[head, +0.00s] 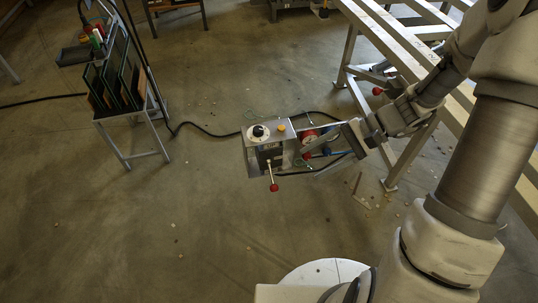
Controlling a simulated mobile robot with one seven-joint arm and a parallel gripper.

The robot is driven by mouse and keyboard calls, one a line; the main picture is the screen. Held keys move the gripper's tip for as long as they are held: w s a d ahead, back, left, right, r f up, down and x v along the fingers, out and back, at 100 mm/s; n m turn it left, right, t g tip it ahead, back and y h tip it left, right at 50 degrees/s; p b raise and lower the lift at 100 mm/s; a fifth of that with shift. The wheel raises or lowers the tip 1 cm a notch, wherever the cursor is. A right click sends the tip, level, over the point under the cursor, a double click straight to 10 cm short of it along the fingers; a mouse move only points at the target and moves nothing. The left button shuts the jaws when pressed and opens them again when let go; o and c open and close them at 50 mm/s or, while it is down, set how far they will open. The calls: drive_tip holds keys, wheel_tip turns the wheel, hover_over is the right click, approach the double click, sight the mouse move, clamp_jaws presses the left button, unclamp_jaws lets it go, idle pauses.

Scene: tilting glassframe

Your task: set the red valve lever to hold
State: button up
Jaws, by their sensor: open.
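A control box (264,150) stands near the middle of the head view, with a black and white dial, a yellow button and a dark front panel. A lever with a red knob (274,187) slopes down from its front. Red round parts (309,137) sit in the open bay to the right, beside a blue piece. I cannot tell for certain which red part is the valve lever, and no hold mark is readable. My gripper (357,138) is open at the right end of the bay, apart from the red knob. Its fingertips are small and partly unclear.
A slatted metal frame (391,38) stands at upper right, with another red knob (377,91) by its leg. A rack with dark panes (117,75) stands at left. A black cable (207,132) runs over the floor to the box.

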drive_tip(key=w+f+m+t+y+b, duration=0.2)
drive_tip(key=f+m+t+y, duration=0.15)
drive_tip(key=f, duration=0.55)
drive_tip(key=w+f+m+t+y+b, duration=0.2)
drive_tip(key=f+m+b, duration=0.15)
drive_tip(key=f, duration=0.65)
drive_tip(key=m+t+h+b, duration=0.2)
drive_tip(key=m+t+b, duration=0.1)
drive_tip(key=m+t, duration=0.6)
approach(272, 177)
drive_tip(key=s+d+f+g, duration=0.1)
drive_tip(key=s+d+f, duration=0.1)
drive_tip(key=s+d, duration=0.25)
drive_tip(key=b+x, duration=0.3)
drive_tip(key=x, duration=1.3)
drive_tip(key=shift+a+r+m, duration=0.25)
drive_tip(key=shift+a+m, duration=0.05)
drive_tip(key=shift+a, duration=0.25)
drive_tip(key=shift+s, duration=0.1)
clamp_jaws()
drive_tip(key=shift+s+a, duration=0.1)
drive_tip(key=shift+s, duration=0.05)
